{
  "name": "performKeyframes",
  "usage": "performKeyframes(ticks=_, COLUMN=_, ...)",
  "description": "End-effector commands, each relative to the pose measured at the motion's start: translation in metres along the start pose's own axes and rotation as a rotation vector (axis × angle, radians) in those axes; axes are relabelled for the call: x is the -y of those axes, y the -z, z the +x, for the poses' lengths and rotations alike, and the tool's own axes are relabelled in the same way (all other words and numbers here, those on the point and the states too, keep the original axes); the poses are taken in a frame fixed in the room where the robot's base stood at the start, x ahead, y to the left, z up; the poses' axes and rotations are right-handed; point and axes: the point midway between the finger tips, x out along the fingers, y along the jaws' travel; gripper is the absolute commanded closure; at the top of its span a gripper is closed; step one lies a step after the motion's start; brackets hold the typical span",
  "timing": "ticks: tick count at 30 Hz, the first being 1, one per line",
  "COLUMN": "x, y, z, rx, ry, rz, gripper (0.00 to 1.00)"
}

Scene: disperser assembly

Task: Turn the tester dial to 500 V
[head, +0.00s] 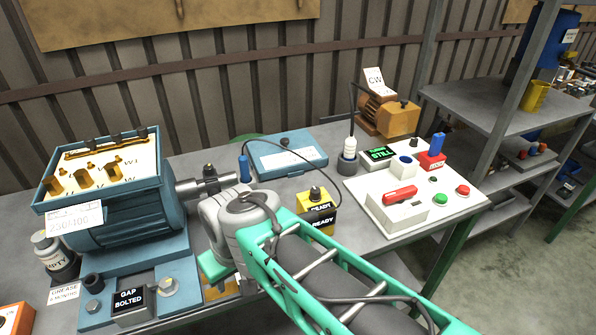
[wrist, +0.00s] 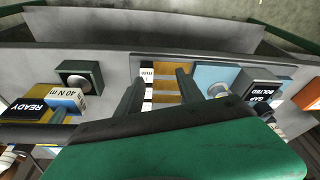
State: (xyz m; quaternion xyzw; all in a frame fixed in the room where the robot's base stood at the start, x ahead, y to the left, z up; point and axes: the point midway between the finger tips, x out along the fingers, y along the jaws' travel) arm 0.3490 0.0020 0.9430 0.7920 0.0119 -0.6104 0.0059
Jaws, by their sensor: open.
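The yellow tester (head: 316,217) stands on the bench in the middle of the head view, with a black dial (head: 315,194) on top and a dark READY display on its front. The dial's setting is too small to read. In the wrist view, the READY face (wrist: 38,108) shows at the left edge, and the dial cannot be made out. My gripper (wrist: 160,88) is open and empty, to one side of the tester, above a yellow-and-white striped area of the bench.
The blue motor (head: 115,215) stands left, its shaft near my arm. A blue probe (head: 244,168) and dark cable are behind. A white switch panel (head: 415,205) lies right.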

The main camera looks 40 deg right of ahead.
Motion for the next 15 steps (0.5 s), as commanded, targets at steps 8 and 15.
performKeyframes(ticks=8, x=-0.099, y=0.092, z=-0.063, rx=0.011, ry=0.158, rz=-0.281, gripper=0.50)
performKeyframes(ticks=15, x=-0.262, y=0.077, z=-0.106, rx=-0.090, ry=0.251, rz=-0.647, gripper=0.50)
